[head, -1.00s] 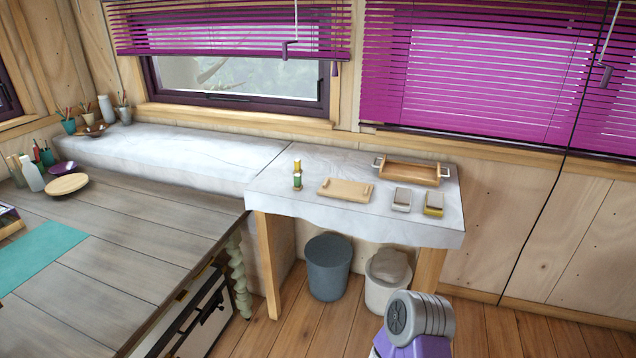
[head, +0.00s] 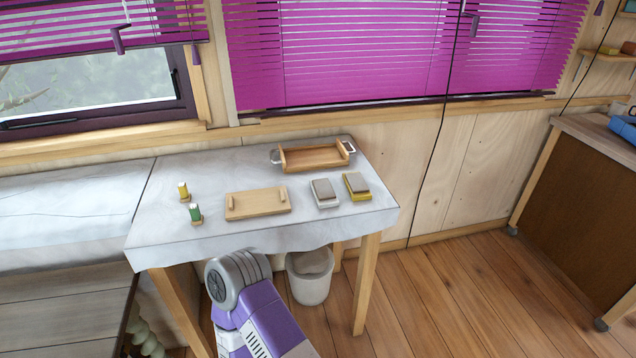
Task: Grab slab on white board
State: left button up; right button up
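A grey-brown slab (head: 323,188) lies on top of a small white board (head: 328,205) on the cloth-covered table, right of its middle. A similar slab (head: 356,181) lies on a yellow board (head: 361,197) just to its right, with a narrow gap between the two boards. Neither of my grippers is in view. Only a purple and grey link of my arm shows in front of the table, below the boards.
A wooden board with handles (head: 258,203) lies left of the white board. A wooden tray (head: 314,158) with metal handles stands behind. Two small bottles, yellow-topped (head: 184,191) and green (head: 195,213), stand left. A pale bin (head: 310,277) stands below.

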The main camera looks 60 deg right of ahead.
aim_at(325, 195)
jog(key=z, duration=0.75)
jog(key=i, duration=0.85)
jog(key=z, duration=0.9)
